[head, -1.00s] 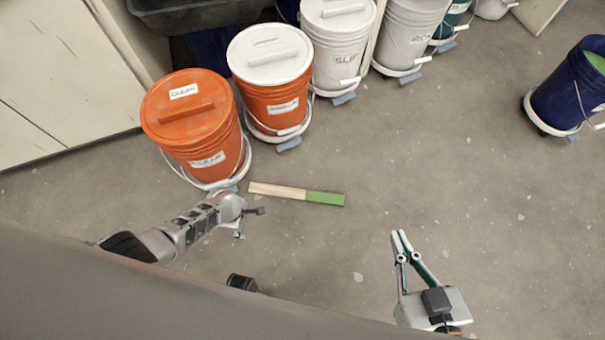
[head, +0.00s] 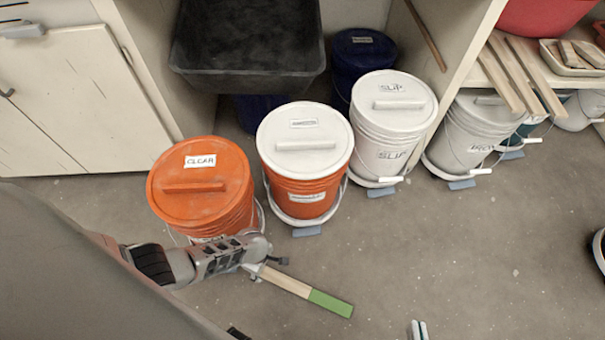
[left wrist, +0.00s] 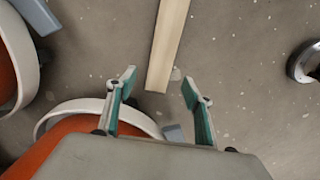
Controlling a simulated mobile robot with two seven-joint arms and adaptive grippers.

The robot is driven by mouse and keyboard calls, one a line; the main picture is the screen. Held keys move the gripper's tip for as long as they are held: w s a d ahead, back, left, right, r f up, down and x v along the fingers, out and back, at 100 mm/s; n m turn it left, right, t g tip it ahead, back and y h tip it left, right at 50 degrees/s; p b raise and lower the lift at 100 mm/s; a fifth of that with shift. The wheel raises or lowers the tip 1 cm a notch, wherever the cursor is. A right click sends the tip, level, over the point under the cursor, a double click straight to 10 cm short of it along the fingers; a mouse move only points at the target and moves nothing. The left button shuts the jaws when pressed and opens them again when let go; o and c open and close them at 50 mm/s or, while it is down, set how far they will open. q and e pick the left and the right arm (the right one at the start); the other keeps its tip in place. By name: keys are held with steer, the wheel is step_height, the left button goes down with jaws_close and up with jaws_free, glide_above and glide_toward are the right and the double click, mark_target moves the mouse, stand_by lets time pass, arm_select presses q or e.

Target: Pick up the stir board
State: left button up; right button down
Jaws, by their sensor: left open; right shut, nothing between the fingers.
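The stir board (head: 292,284) lies flat on the floor, pale wood with a green end pointing to the lower right. In the left wrist view its bare wood part (left wrist: 168,40) runs up out of the picture, and its green end is not seen there. My left gripper (head: 268,268) is at the board's wooden end, partly hidden by its own arm. In the left wrist view my left gripper (left wrist: 159,87) is open, with the board's end between its fingertips in the picture; I cannot tell the height gap. My right gripper (head: 418,330) shows only its shut fingertips at the bottom edge.
An orange bucket with an orange lid (head: 203,185) stands close behind my left arm. An orange bucket with a white lid (head: 305,160) and white buckets (head: 393,120) continue the row on wheeled bases. The floor to the right of the board is clear.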

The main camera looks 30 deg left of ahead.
mark_target(266, 273)
arm_select(q)
steer(key=shift+s+f, duration=0.4)
steer(key=shift+f, duration=0.25)
steer(key=f+b, duration=0.3)
steer(key=shift+s+d+f, duration=0.25)
steer(key=shift+f, duration=0.15)
steer(key=shift+w+f+b, duration=0.15)
steer(key=shift+f+b, duration=0.2)
steer(key=shift+b, duration=0.2)
steer(key=shift+w+f, duration=0.1)
steer(key=shift+w, duration=0.4)
jaws_close()
arm_select(e)
steer(key=a+m, duration=0.1)
steer(key=s+a+m, duration=0.1)
steer(key=a+m, duration=0.1)
steer(key=a+f+m+y, duration=0.1)
steer(key=a+m, duration=0.1)
steer(key=shift+s+a, duration=0.15)
steer(key=shift+s, duration=0.15)
steer(key=shift+t, duration=0.3)
